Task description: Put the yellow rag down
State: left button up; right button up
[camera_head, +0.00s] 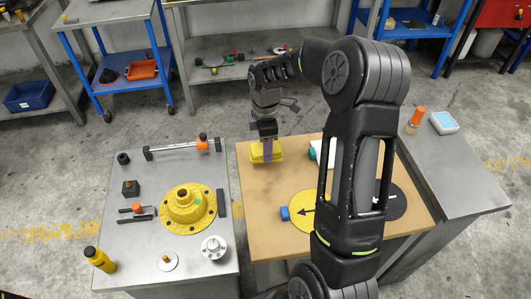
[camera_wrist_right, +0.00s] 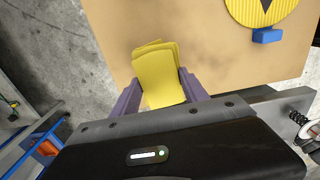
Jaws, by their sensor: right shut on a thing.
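The yellow rag (camera_head: 274,154) is a folded stack at the far left corner of the wooden-topped table (camera_head: 262,212). It also shows in the right wrist view (camera_wrist_right: 158,72), between the two purple-grey fingers. My right gripper (camera_head: 266,150) points down and is shut on the rag; its fingers show on both sides of it in the wrist view (camera_wrist_right: 160,92). The rag is low over the tabletop; I cannot tell whether it touches the wood. My left gripper is not in view.
A yellow disc with a black arrow (camera_head: 302,211), a blue block (camera_head: 285,213) and a black disc (camera_head: 397,203) lie on the wooden top, partly behind my right arm. The grey table (camera_head: 150,215) at left holds a yellow flanged part (camera_head: 186,207) and tools. Bare wood lies in front of the rag.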

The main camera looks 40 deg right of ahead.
jog(key=shift+f, duration=1.85)
jog(key=shift+f, duration=0.15)
jog(key=o, duration=1.5)
jog(key=shift+c, duration=0.2)
notch_tip(320, 180, up, 12)
jog(key=shift+r, duration=0.15)
jog(key=shift+r, duration=0.1)
